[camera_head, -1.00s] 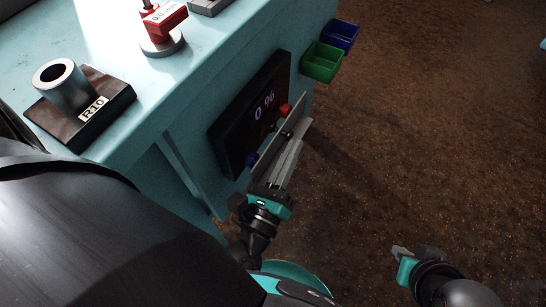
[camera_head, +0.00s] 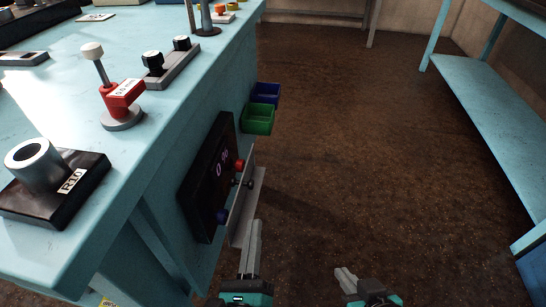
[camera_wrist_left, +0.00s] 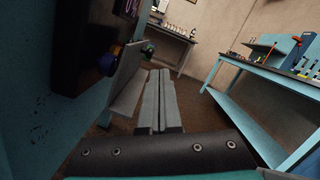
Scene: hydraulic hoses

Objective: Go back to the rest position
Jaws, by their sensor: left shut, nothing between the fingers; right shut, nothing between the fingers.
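My left gripper (camera_head: 254,238) is shut and empty. It is low in the head view, close to the front of the light-blue workbench (camera_head: 160,130) and just below the black display panel (camera_head: 208,180). In the left wrist view its two grey fingers (camera_wrist_left: 157,92) lie together with nothing between them. My right gripper (camera_head: 343,276) is shut and empty, over the brown floor to the right of the left gripper. Both point forward, away from me.
The panel carries a red knob (camera_head: 239,164), a blue knob and a metal ledge (camera_head: 248,207) near my left gripper. Green (camera_head: 257,119) and blue (camera_head: 266,93) bins hang on the bench side. Open floor (camera_head: 370,130) lies ahead. Another blue bench (camera_head: 490,95) stands at right.

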